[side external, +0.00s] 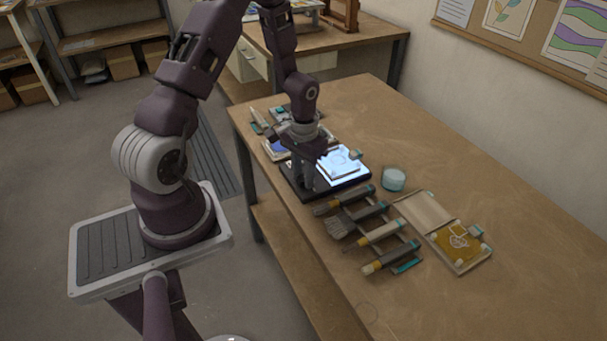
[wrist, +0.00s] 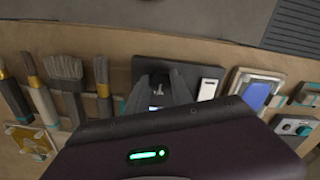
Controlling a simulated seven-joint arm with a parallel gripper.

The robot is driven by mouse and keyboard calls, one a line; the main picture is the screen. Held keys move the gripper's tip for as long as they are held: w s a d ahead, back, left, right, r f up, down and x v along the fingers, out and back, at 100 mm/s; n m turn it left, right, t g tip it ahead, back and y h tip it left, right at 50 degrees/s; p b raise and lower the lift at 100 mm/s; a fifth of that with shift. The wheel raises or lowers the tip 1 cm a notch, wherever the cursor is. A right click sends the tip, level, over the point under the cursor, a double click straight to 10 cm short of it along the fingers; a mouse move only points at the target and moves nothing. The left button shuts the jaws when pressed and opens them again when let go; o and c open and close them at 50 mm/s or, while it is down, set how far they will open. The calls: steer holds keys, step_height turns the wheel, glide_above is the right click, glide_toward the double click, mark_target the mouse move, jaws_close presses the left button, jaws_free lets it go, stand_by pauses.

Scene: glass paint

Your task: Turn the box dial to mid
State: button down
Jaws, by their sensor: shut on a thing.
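The light box (side external: 347,184) is a black slab with a glowing white panel (side external: 338,165) on top, and it lies on the bench. It also shows as a black slab in the wrist view (wrist: 218,73). My gripper (side external: 304,187) points down at the box's near side in the side view. In the wrist view its fingers (wrist: 158,88) are close together over the black slab, shut on what appears to be the box dial. The dial is mostly hidden by the fingers, so its setting cannot be read.
Several brushes and tools (side external: 370,230) lie on a rack beside the box. A round pale jar (side external: 393,179) stands behind them. A tray with an amber piece (side external: 458,243) is farther right. A small grey box with a dark knob (wrist: 290,127) shows in the wrist view. The bench's far right is clear.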

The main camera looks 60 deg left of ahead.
mark_target(303, 178)
steer(key=shift+m, duration=0.3)
steer(key=c, duration=1.1)
jaws_free()
step_height(303, 178, up, 7)
steer(key=shift+r, duration=0.1)
